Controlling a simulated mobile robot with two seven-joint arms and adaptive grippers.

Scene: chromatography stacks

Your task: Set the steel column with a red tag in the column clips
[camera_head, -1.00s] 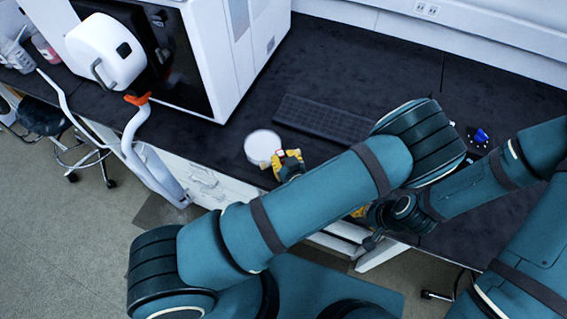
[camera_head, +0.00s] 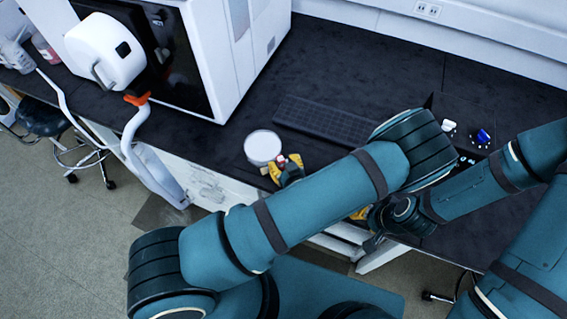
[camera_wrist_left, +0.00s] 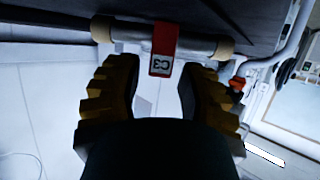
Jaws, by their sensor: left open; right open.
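The steel column (camera_wrist_left: 135,36) lies crosswise just beyond my left fingertips in the left wrist view, with pale tan ends and a red tag (camera_wrist_left: 164,42) marked C3 at its middle. My left gripper (camera_wrist_left: 158,75) is open, its yellow fingers on either side below the tag and not closed on the column. In the head view my left gripper (camera_head: 287,168) is at the bench's front edge, beside a white round disc. My right gripper (camera_head: 361,213) is open and mostly hidden behind my left arm. I cannot make out the column clips.
The white round disc (camera_head: 263,147) is on the dark bench, with a dark keyboard-like panel (camera_head: 322,121) behind it. A large white instrument (camera_head: 230,55) stands at left. A small white item (camera_head: 448,125) and a blue item (camera_head: 484,136) sit at right, beside my arms.

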